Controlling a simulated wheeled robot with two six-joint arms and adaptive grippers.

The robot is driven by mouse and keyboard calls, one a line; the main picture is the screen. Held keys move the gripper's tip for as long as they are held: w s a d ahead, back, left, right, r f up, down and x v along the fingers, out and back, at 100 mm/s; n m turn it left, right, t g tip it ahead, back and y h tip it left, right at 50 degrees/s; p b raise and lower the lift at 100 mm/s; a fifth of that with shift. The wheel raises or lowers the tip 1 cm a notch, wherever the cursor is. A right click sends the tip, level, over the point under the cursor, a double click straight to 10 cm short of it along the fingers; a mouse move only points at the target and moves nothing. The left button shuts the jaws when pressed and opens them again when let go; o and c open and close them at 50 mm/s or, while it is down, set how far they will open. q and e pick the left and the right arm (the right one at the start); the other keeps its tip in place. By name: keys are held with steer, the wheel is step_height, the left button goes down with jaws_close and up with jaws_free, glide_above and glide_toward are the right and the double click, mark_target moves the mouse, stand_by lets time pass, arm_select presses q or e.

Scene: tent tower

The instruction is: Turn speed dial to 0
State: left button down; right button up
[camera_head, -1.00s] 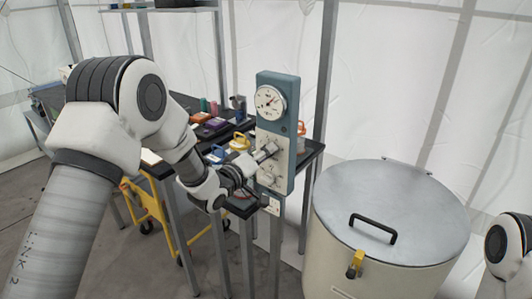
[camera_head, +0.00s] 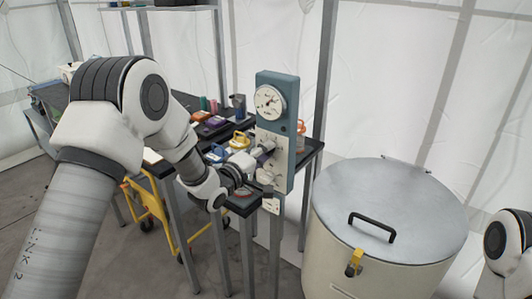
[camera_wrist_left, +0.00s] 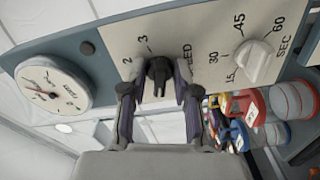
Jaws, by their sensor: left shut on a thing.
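The control panel (camera_head: 272,135) is a blue upright box with a pale face and a round gauge (camera_head: 269,102) on top. In the left wrist view the speed dial (camera_wrist_left: 158,75) is a dark knob beside the marks 2 and 3 and the word SPEED. Its 0 mark is not visible. My left gripper (camera_wrist_left: 159,92) is shut on the speed dial, with one finger on each side of it. In the head view my left gripper (camera_head: 265,148) reaches the panel from the left and covers the dial. My right gripper is out of view.
A white timer dial (camera_wrist_left: 257,62), marked in seconds, sits beside the speed dial. A large lidded drum (camera_head: 390,205) stands right of the panel. A dark table (camera_head: 310,147) behind holds several coloured items. A yellow cart frame (camera_head: 150,205) stands lower left.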

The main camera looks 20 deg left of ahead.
arm_select(q)
steer(key=shift+w+a+r, duration=0.1)
steer(key=shift+r, duration=0.15)
steer(key=c, duration=1.2)
jaws_free()
steer(key=shift+a+f, duration=0.1)
steer(key=shift+a, duration=0.05)
steer(key=shift+f, duration=0.1)
steer(key=v, duration=1.2)
